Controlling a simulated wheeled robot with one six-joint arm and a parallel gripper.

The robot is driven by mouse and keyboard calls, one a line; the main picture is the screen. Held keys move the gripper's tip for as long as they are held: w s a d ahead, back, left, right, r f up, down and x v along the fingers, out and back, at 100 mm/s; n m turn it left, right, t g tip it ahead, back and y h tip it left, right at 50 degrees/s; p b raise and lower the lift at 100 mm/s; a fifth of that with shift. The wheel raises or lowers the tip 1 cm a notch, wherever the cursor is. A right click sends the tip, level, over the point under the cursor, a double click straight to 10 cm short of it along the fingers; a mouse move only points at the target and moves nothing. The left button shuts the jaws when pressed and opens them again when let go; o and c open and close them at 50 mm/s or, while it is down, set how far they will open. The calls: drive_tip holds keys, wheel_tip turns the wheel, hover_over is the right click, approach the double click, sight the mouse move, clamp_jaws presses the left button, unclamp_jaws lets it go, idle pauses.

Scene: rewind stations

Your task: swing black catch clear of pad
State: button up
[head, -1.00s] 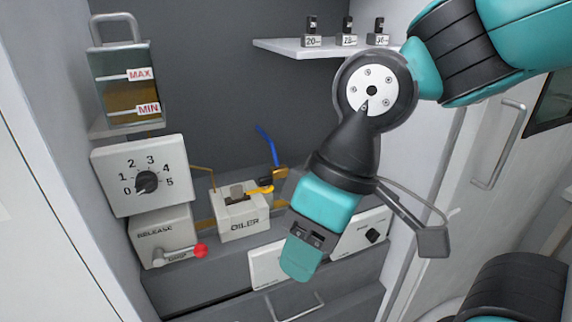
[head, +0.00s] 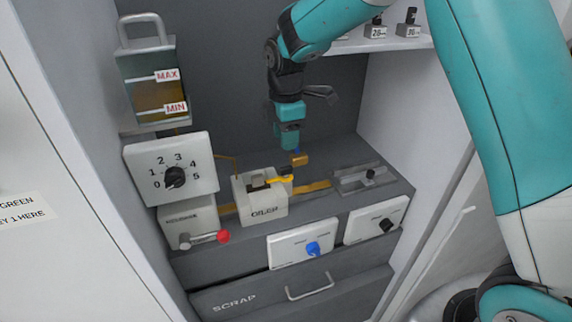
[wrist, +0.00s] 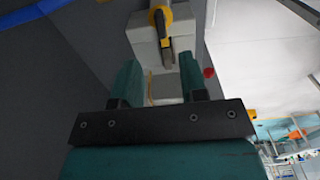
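A white block labelled OILER (head: 262,206) stands on the grey bench. On its top are a dark pad-like piece (head: 258,184) and a yellow lever (head: 280,180). A small black piece (head: 286,170), which looks like the catch, sits at the lever's back right, by a brass block (head: 299,160). A white block with a yellow and dark part (wrist: 162,30) lies beyond the fingertips.
Left stand a dial box (head: 172,168), an oil tank (head: 158,85) and a RELEASE box with a red knob (head: 222,236). A grey slide fixture (head: 362,178) is to the right. Panels with a blue knob (head: 313,248) and black knob (head: 386,225) are in front. A weight shelf (head: 385,42) is above.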

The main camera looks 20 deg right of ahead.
sight(286, 167)
wheel_tip(286, 167, down, 10)
drive_tip(key=shift+r+p, duration=0.25)
drive_tip(key=shift+p, duration=0.4)
clamp_jaws()
